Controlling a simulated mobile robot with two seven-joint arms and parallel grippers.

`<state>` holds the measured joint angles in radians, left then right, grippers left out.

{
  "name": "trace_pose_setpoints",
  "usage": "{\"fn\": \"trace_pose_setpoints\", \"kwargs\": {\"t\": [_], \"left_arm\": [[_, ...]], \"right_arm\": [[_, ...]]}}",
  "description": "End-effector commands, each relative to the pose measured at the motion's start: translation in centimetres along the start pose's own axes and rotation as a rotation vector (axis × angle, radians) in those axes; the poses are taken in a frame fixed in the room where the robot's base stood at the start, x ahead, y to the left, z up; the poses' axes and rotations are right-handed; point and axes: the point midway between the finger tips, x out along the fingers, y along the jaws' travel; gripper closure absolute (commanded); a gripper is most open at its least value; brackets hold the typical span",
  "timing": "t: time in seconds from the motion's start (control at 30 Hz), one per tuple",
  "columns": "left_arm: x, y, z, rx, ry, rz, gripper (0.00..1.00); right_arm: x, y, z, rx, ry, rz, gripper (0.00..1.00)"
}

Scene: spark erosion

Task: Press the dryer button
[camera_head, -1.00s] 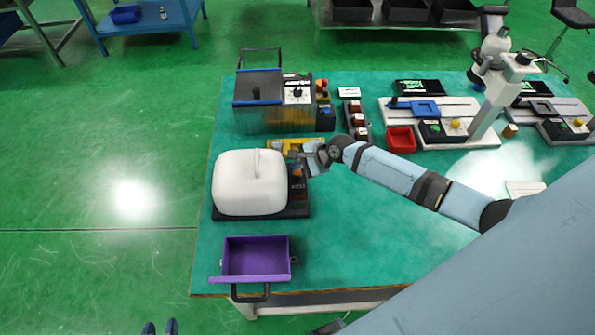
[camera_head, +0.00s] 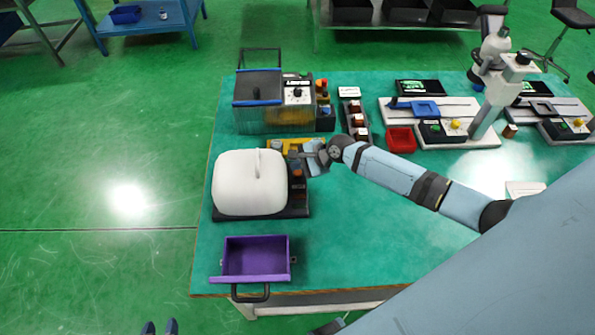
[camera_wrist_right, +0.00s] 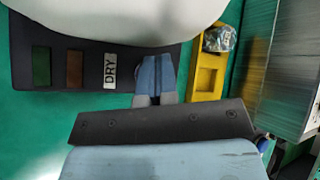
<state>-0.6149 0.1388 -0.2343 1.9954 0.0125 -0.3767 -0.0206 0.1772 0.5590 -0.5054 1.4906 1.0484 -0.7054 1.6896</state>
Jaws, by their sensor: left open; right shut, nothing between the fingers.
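The dryer is a white rounded dome (camera_head: 250,182) on a black base (camera_head: 297,208) at the left of the teal table. In the right wrist view its base (camera_wrist_right: 25,100) carries a green square (camera_wrist_right: 41,67), a brown square (camera_wrist_right: 75,68) and a white DRY label (camera_wrist_right: 110,70). My right gripper (camera_head: 294,156) is shut and empty at the base's far right end. Its blue fingers (camera_wrist_right: 155,75) lie just beside the DRY label and cover that part of the base. I see no button there. My left gripper (camera_head: 160,328) is open at the bottom edge, off the table.
A yellow holder (camera_head: 283,144) is just behind the right gripper. A clear-walled tank unit (camera_head: 265,118) stands behind it. A purple tray (camera_head: 254,275) is at the front edge and a red bin (camera_head: 400,139) is to the right. The table's front middle is clear.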

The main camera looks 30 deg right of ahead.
Motion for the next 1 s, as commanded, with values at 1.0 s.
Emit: {"fn": "trace_pose_setpoints", "kwargs": {"t": [1.0], "left_arm": [[-0.02, -0.01, 0.05, 0.0, -0.002, 0.0, 0.57]], "right_arm": [[0.66, 0.48, -0.47, 0.0, 0.0, 0.0, 1.0]]}}
